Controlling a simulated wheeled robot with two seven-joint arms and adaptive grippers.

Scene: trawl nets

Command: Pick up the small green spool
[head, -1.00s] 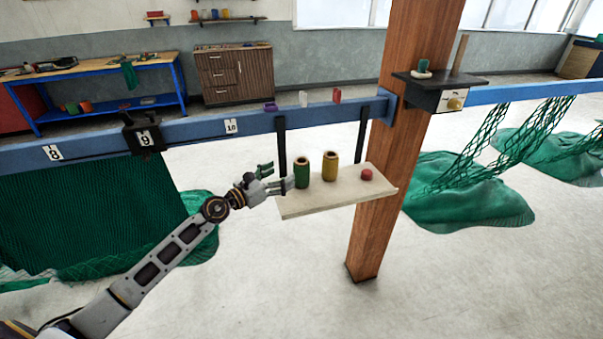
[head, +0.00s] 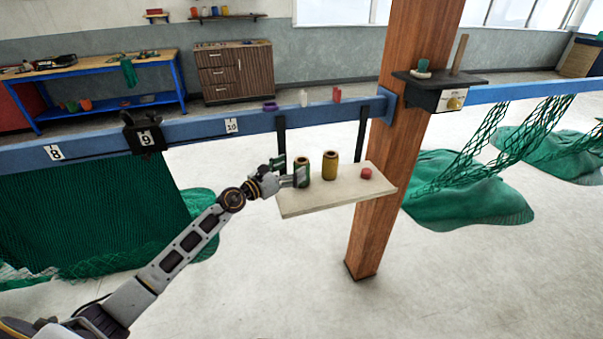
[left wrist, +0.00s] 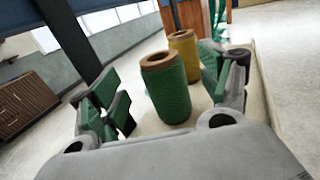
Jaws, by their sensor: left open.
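The small green spool (head: 302,169) stands upright on the hanging shelf (head: 340,192), with a brown rim and a hollow top. My left gripper (head: 288,172) is open at the spool's left side. In the left wrist view the green spool (left wrist: 165,88) stands between the open fingers of my gripper (left wrist: 165,98), with visible space on its left and a smaller space on its right. The fingers do not appear closed on it. My right gripper is not in view.
A yellow spool (head: 330,165) stands just right of the green one, and also shows behind it in the left wrist view (left wrist: 186,55). A red round item (head: 366,173) lies farther right. Black hangers (head: 281,140) and a wooden post (head: 385,200) bound the shelf.

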